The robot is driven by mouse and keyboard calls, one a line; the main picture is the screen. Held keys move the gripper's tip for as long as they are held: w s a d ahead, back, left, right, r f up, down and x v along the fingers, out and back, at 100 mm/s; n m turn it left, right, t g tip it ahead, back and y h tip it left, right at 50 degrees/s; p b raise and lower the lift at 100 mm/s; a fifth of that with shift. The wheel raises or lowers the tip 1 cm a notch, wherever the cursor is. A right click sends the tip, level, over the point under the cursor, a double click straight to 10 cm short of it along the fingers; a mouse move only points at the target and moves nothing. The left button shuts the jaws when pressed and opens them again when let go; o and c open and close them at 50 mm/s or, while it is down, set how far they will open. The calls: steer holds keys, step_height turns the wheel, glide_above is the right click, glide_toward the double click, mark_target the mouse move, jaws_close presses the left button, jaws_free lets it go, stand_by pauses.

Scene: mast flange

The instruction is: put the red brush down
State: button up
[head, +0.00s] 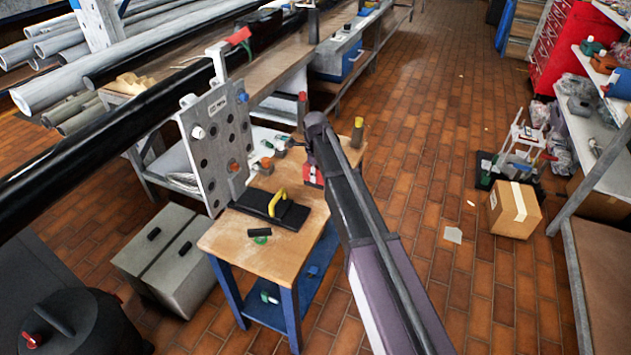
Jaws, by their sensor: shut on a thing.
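My arm reaches in from the bottom right over the work table, and my gripper (310,158) is small and mostly hidden behind it. It appears shut on a small red thing with a pale part, which I take for the red brush (313,175). The brush is at the right back part of the wooden table (235,263). I cannot tell whether it touches the top. The fingers do not show clearly.
A black tray with a yellow handle (278,202) and a small green and black item (259,235) lie on the table. An upright grey panel with holes (205,160) stands at its left. The table's front right is bare. A long black pole (100,143) crosses the left.

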steer(key=shift+f+b, duration=1.25)
steer(key=shift+f, duration=0.2)
steer(key=shift+f, duration=0.15)
steer(key=o, duration=1)
steer(key=shift+r, duration=0.2)
step_height(320, 180, up, 12)
steer(key=p, duration=1.2)
